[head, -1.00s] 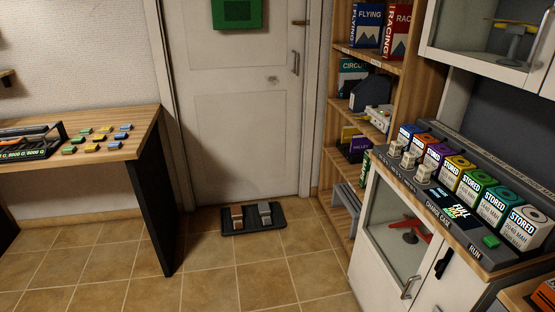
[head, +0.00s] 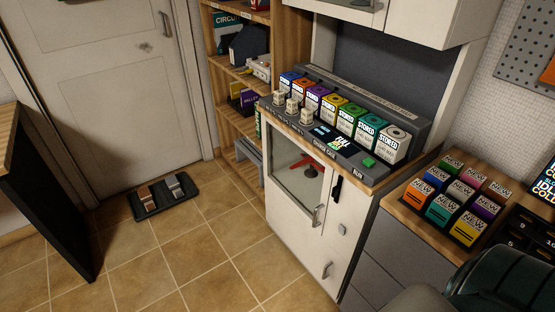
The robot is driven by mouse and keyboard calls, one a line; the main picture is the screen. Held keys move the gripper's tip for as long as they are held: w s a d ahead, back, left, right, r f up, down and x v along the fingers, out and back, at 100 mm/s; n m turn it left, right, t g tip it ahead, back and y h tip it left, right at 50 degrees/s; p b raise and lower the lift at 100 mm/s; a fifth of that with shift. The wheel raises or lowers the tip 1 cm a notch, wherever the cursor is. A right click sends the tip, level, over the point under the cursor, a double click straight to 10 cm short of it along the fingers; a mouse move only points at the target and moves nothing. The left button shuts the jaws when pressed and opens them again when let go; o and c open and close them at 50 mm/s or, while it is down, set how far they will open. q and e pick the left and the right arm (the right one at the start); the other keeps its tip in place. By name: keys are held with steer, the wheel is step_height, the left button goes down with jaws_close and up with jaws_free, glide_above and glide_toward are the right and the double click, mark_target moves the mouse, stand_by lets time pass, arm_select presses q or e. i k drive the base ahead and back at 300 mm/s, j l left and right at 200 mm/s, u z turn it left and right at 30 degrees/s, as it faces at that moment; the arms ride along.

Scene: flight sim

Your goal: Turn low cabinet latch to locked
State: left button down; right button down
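The low cabinet (head: 289,222) is white and stands right of centre under the counter. Its left door has a glass window with a red model plane (head: 308,167) behind it and a metal handle (head: 317,215). A black elongated piece (head: 337,188), which may be the latch, sits upright but slightly tilted near the top of the narrow right part. A small grey square fitting (head: 342,229) is below it, and another metal handle (head: 327,270) is lower down. I cannot tell whether the latch is locked. Neither gripper is in view.
A charging rack (head: 409,160) with several coloured battery packs tops the cabinet. A wooden counter (head: 408,212) with boxes adjoins on the right. A dark rounded object (head: 505,283) fills the lower right corner. Pedals (head: 162,196) lie by the door. Tiled floor (head: 205,255) before the cabinet is clear.

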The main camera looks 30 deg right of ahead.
mark_target(335, 193)
steer(key=z, duration=1.45)
